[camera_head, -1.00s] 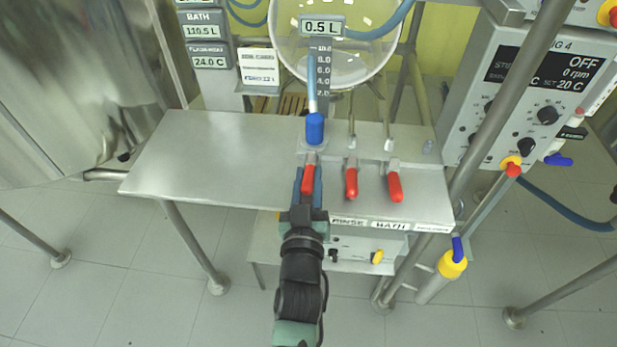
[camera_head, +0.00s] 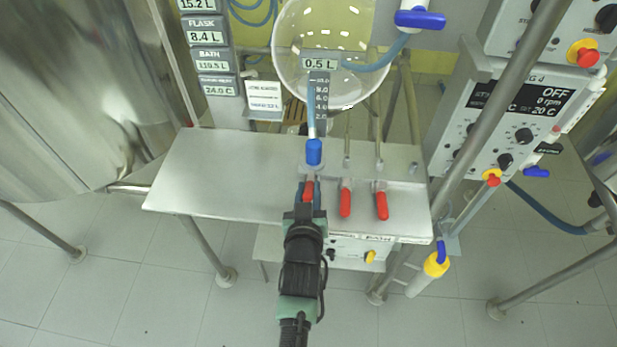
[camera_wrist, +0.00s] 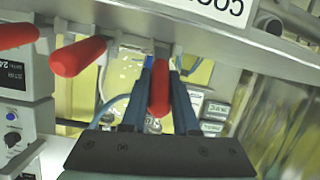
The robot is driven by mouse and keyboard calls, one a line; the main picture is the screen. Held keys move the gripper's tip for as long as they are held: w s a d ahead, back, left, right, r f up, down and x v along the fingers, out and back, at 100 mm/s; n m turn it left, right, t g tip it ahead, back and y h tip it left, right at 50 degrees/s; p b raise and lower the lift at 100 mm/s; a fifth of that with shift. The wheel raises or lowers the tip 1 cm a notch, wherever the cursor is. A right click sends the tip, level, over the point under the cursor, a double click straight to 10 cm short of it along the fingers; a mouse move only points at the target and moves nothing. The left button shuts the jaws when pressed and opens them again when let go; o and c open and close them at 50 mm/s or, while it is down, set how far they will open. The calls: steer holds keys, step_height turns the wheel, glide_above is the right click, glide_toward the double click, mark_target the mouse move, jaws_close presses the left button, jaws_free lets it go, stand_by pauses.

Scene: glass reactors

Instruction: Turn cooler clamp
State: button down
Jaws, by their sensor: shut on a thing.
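Three red-handled clamps stand in a row on the front of a metal shelf. My gripper (camera_head: 308,196) is at the leftmost clamp's red handle (camera_head: 308,188), its fingers on either side of it. In the wrist view, my gripper (camera_wrist: 160,85) is shut on this red handle (camera_wrist: 159,92), which lies between the two blue-grey fingers. A label starting with "COO" (camera_wrist: 222,8) shows upside down and cut off at the top of the wrist view. The middle red handle (camera_head: 346,199) and right red handle (camera_head: 381,203) are free and apart from my gripper.
The steel shelf (camera_head: 220,170) is bare on its left. A blue-capped tube (camera_head: 314,152) rises behind the held clamp. A round glass vessel (camera_head: 290,50) hangs above. A metal post (camera_head: 480,120) and control box (camera_head: 520,110) stand at the right.

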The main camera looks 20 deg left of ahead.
mark_target(311, 173)
steer(key=r+g+p, duration=0.1)
steer(key=p, duration=0.1)
steer(key=w+r+g+p, duration=0.1)
steer(key=p, duration=0.2)
steer(key=shift+r+h, duration=0.1)
steer(key=shift+h, duration=0.3)
steer(key=g+p, duration=0.1)
steer(key=w+g+p, duration=0.1)
steer(key=g+h+p, duration=0.1)
steer(key=shift+w+a+r, duration=0.15)
steer(key=shift+a+r, duration=0.1)
steer(key=shift+r, duration=0.1)
steer(key=shift+w+a+g+h, duration=0.15)
steer(key=shift+w+g, duration=0.2)
steer(key=shift+g, duration=0.25)
steer(key=shift+w+a+g+h, duration=0.15)
steer(key=shift+w+g, duration=0.2)
steer(key=shift+g, duration=0.25)
steer(key=shift+w+a+r+g+h+b, duration=0.1)
steer(key=shift+w+g+h+b, duration=0.15)
steer(key=shift+w+g+b, duration=0.4)
steer(key=shift+w+a+g+h+b, duration=0.1)
steer(key=shift+g+h+b, duration=0.25)
steer(key=shift+g, duration=0.6)
steer(key=c, duration=0.7)
jaws_free()
steer(key=shift+w, duration=0.1)
steer(key=shift+r, duration=0.15)
